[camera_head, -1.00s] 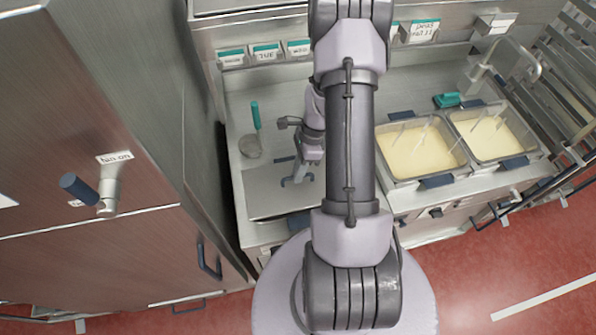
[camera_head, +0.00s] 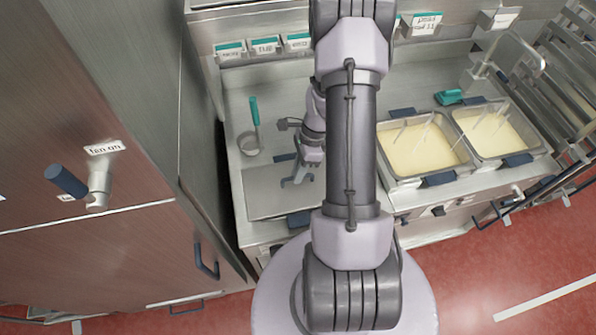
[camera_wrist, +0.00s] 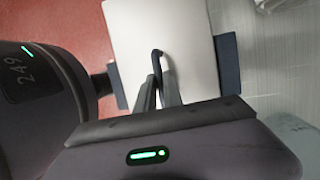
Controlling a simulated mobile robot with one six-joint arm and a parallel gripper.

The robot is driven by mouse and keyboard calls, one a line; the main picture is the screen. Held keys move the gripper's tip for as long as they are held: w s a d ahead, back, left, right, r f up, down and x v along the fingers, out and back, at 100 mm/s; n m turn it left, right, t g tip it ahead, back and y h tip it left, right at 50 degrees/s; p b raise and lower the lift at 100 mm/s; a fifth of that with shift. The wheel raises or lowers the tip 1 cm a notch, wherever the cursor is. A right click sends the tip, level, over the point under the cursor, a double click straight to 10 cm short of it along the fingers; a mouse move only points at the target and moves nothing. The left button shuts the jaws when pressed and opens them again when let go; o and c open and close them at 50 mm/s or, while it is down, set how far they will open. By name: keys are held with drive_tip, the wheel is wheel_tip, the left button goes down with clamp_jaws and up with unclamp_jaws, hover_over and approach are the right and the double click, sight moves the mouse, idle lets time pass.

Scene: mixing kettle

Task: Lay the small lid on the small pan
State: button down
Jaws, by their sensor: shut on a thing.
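The small lid (camera_head: 262,197) is a flat grey metal plate at the left of the counter. It also shows in the wrist view (camera_wrist: 192,35), pale and flat. My gripper (camera_head: 296,179) is shut on the lid's thin dark handle; its fingertips close around it in the wrist view (camera_wrist: 160,82). The small pan shows only by its blue handles, one at the front edge (camera_head: 299,218) and one in the wrist view (camera_wrist: 228,60). They stick out from opposite sides of the lid. The lid is over the pan; I cannot tell whether it rests on the rim.
A ladle (camera_head: 250,143) with a green handle lies behind the lid. Two pans of yellow food (camera_head: 420,150) (camera_head: 490,133) stand to the right, with a green tool (camera_head: 449,97) behind them. A tall steel cabinet (camera_head: 90,80) rises close on the left.

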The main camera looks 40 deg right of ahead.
drive_tip(key=shift+f, duration=0.35)
drive_tip(key=shift+f+b, duration=0.2)
drive_tip(key=shift+b, duration=0.25)
drive_tip(key=c, duration=0.9)
unclamp_jaws()
drive_tip(key=shift+r, duration=0.15)
drive_tip(key=p+v, duration=0.5)
drive_tip(key=v, duration=0.1)
drive_tip(key=shift+d+r, duration=0.15)
drive_tip(key=shift+r, duration=0.25)
